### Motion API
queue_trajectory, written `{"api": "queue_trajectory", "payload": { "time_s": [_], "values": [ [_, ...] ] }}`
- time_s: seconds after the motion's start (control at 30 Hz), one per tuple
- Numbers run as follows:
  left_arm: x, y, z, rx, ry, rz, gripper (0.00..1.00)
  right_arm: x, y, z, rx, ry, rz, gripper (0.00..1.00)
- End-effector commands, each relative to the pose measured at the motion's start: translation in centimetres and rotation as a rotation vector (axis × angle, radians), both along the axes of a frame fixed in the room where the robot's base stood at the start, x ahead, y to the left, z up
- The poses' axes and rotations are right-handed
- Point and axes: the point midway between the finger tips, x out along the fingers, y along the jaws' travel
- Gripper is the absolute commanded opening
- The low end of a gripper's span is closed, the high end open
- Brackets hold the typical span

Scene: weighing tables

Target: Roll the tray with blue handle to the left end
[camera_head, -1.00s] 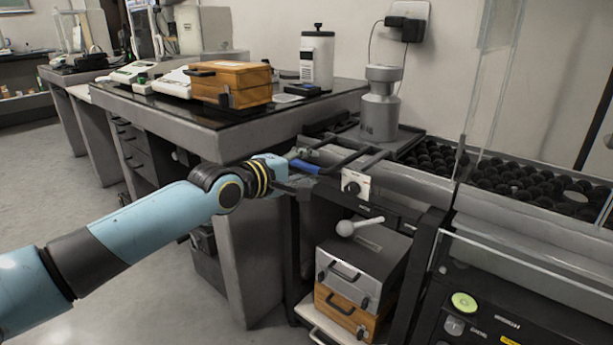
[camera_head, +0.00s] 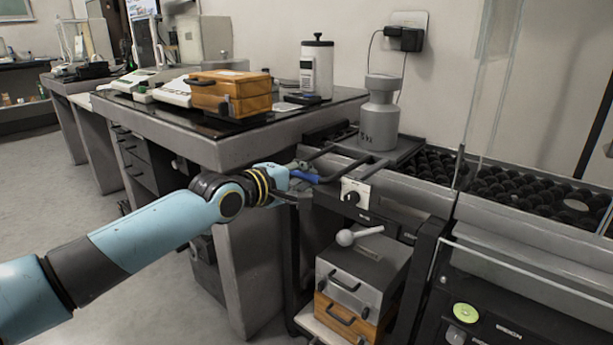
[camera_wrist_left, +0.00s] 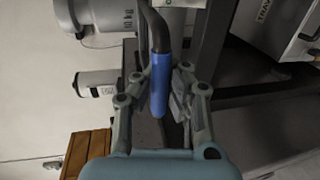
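The tray (camera_head: 408,150) is a flat grey plate on the rail unit in the head view, with a grey metal weight (camera_head: 379,122) standing upright on it. A dark bar frame reaches left from it to the blue handle (camera_head: 305,177). My left gripper (camera_head: 298,186) is at this handle, partly covering it. In the left wrist view the blue handle (camera_wrist_left: 160,86) lies between the two fingers of my left gripper (camera_wrist_left: 163,92). The fingers stand on either side with narrow gaps, so they look open around it. My right gripper is not in view.
A bench (camera_head: 185,127) with a wooden case (camera_head: 232,92) and a white canister (camera_head: 316,70) stands left of the rail. Black balls (camera_head: 510,186) fill the bed at right, behind clear panels. Stacked cases (camera_head: 357,275) sit below the handle. Floor is clear at left.

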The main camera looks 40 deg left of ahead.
Motion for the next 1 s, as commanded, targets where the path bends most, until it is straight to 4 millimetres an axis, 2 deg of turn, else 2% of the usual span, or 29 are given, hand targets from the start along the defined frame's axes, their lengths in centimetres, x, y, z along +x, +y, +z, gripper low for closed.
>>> {"api": "queue_trajectory", "payload": {
  "time_s": [0.07, 0.3, 0.37, 0.67, 0.77, 0.97, 1.0],
  "values": [
    [-0.1, 0.2, -0.1, 0.000, 0.004, 0.000, 0.00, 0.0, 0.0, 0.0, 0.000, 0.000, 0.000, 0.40],
    [0.2, 4.2, -0.3, 0.005, 0.006, 0.000, 0.00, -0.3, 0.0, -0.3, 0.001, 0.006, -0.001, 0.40],
    [0.3, 4.8, -0.3, 0.004, 0.005, 0.000, 0.00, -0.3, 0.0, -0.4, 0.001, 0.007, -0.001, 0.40],
    [0.3, 5.2, -0.2, 0.003, 0.004, 0.002, 0.00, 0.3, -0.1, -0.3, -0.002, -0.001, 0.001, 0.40],
    [0.3, 5.2, -0.2, 0.003, 0.003, 0.002, 0.10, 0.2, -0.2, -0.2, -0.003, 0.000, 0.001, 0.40],
    [0.3, 5.1, -0.1, 0.000, 0.002, 0.001, 0.36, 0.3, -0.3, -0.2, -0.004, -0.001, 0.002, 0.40],
    [0.3, 5.1, -0.1, 0.000, 0.002, 0.001, 0.36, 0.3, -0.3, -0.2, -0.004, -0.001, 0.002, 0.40]
  ]
}}
